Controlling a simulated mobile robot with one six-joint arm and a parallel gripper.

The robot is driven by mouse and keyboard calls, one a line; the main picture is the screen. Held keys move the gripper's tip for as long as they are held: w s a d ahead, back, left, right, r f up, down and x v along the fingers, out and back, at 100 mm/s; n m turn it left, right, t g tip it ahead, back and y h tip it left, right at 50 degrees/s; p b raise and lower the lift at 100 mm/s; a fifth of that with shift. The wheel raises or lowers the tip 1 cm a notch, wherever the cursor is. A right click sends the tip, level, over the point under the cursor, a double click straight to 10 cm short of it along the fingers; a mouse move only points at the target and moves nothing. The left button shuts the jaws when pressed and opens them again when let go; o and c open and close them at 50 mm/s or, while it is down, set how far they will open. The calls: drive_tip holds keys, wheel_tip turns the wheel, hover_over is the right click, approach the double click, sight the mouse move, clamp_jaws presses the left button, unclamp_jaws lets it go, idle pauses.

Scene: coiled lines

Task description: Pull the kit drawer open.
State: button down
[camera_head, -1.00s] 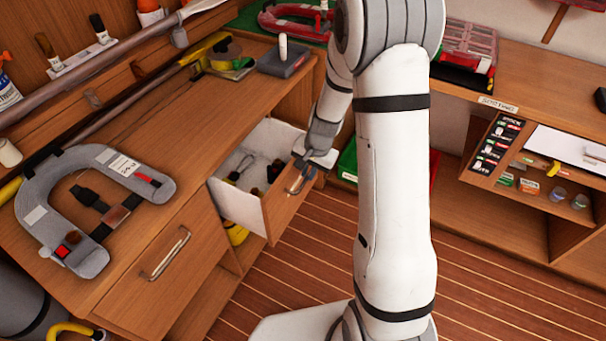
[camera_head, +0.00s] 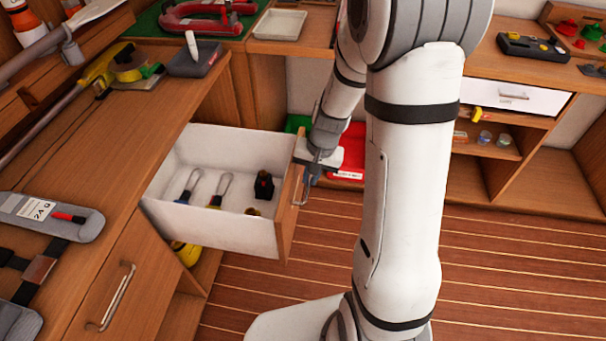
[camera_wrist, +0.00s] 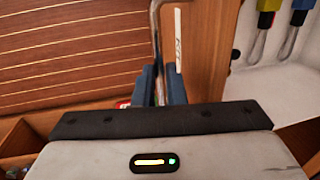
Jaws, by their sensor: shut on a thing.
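The kit drawer (camera_head: 225,226) stands well out of the wooden bench, with white inner walls and a wooden front (camera_head: 288,208). Inside lie items with grey loops (camera_head: 221,190) and a small dark object (camera_head: 263,186). My gripper (camera_head: 310,170) is at the outer face of the drawer front. In the wrist view its blue-grey fingers (camera_wrist: 158,86) are shut on the metal handle (camera_wrist: 156,45). A label (camera_wrist: 178,40) on the drawer front shows beside it. In the head view my gripper partly hides the handle.
A closed drawer with a metal handle (camera_head: 118,297) is at the lower left. A red box (camera_head: 350,160) sits behind my gripper. The striped floor (camera_head: 500,270) is clear in front of the drawer.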

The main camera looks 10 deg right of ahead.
drive_tip(key=shift+w, duration=0.25)
drive_tip(key=c, duration=1.6)
unclamp_jaws()
drive_tip(key=shift+w+f, duration=0.1)
drive_tip(key=shift+w, duration=0.05)
drive_tip(key=shift+c, duration=0.2)
drive_tip(key=shift+o, duration=0.7)
drive_tip(key=shift+a, duration=0.1)
wheel_tip(320, 180, up, 8)
drive_tip(key=d, duration=0.1)
drive_tip(key=shift+s+d+p, duration=0.2)
drive_tip(key=shift+s+p, duration=0.2)
drive_tip(key=shift+p, duration=0.05)
drive_tip(key=shift+f, duration=0.15)
